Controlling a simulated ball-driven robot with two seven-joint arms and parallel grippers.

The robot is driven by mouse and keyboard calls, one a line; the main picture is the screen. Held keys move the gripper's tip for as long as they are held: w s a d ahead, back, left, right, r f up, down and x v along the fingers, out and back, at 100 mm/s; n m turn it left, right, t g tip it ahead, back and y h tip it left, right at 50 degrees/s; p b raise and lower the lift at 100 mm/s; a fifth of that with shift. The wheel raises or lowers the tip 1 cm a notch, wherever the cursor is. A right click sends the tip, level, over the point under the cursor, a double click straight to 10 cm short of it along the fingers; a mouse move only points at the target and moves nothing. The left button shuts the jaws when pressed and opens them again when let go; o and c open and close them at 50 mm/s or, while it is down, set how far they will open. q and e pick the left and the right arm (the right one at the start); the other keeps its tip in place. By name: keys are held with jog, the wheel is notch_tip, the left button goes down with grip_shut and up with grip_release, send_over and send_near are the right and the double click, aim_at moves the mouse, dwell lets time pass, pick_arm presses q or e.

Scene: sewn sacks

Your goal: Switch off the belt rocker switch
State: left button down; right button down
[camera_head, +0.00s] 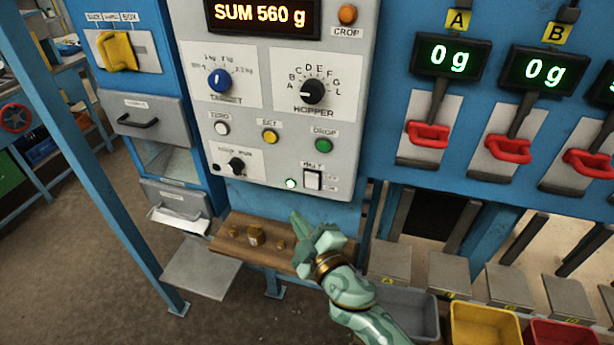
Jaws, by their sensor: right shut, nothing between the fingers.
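The rocker switch (313,180) is a small white rocker in a dark frame at the lower right of the grey control panel (345,110). Its label above is too small to read for certain. A lit green lamp (291,183) sits just left of it. My right gripper (297,220) is pale green, shut and empty. In the picture it is below the rocker and the panel's lower edge, in front of the wooden shelf, apart from the switch. Its arm comes in from the bottom. My left gripper is not in view.
The panel carries a display (262,16) reading SUM 560 g, a blue knob (219,80), a black knob (312,91) and several buttons. Brass weights (255,236) stand on the wooden shelf (225,246). Red levers (428,134) are to the right. Grey, yellow and red bins (485,308) are below.

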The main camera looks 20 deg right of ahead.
aim_at(305, 177)
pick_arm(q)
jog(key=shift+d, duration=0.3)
pick_arm(e)
jog(key=shift+d, duration=0.1)
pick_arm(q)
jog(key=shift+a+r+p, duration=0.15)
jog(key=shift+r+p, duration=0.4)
pick_arm(e)
jog(key=w+d, duration=0.1)
jog(key=w, duration=0.1)
jog(key=w+d, duration=0.2)
jog(key=w, duration=0.1)
jog(key=w+d+r, duration=0.1)
jog(key=w+d, duration=0.1)
jog(key=shift+w, duration=0.15)
jog(key=shift+w, duration=0.1)
dwell(1.3)
jog(key=shift+w+d, duration=0.15)
jog(key=shift+w, duration=0.05)
jog(key=shift+w+d, duration=0.2)
jog(key=shift+w, duration=0.1)
dwell(0.9)
jog(key=shift+s, duration=0.1)
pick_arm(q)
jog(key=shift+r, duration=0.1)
pick_arm(e)
jog(key=shift+s+a, duration=0.45)
jog(key=shift+s, duration=0.15)
jog(key=shift+a, duration=0.1)
